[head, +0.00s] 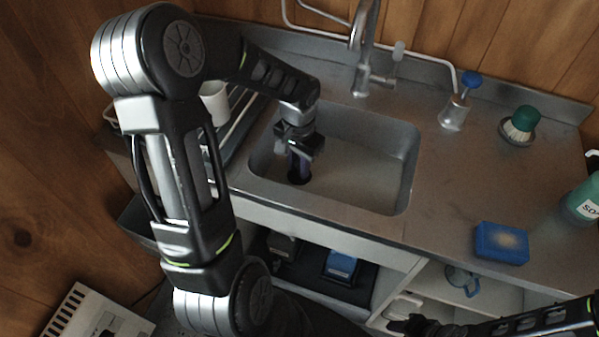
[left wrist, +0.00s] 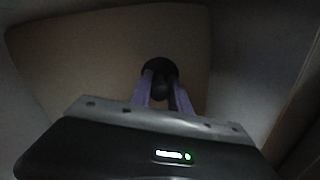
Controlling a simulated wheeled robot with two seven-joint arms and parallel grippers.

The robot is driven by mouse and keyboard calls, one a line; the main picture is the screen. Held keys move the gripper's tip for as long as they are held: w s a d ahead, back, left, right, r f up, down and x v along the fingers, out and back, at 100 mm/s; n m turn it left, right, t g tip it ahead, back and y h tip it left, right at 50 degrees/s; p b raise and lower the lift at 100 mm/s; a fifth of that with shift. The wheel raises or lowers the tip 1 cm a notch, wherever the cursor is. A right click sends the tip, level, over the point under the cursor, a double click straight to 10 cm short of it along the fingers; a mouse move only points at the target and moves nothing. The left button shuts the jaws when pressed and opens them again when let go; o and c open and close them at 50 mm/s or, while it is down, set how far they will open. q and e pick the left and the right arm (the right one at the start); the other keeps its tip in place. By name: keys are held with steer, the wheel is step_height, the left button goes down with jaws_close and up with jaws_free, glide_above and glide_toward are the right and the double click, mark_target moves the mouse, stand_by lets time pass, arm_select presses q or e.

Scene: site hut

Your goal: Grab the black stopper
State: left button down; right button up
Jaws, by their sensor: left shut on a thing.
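The black stopper (left wrist: 158,68) shows in the left wrist view as a dark round shape between and beyond my fingertips. In the head view the stopper (head: 299,177) is a dark disc low in the sink, right below my left gripper (head: 299,165). My left gripper reaches down into the left part of the sink and is shut on the stopper. Its fingers hide part of it. I cannot tell whether the stopper touches the sink floor. My right gripper (head: 408,326) is at the bottom edge of the head view, away from the sink; its jaws are unclear.
The steel sink (head: 375,195) walls surround my left gripper. The tap (head: 365,60) stands behind. A blue-topped dispenser (head: 457,105), a green brush (head: 519,125), a blue sponge (head: 501,243) and a green soap bottle (head: 583,200) stand on the right counter. A white cup (head: 215,102) is at left.

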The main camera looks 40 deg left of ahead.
arm_select(q)
steer(key=shift+r, duration=0.1)
stand_by(0.3)
step_height(320, 180, up, 10)
steer(key=shift+f, duration=0.1)
stand_by(0.7)
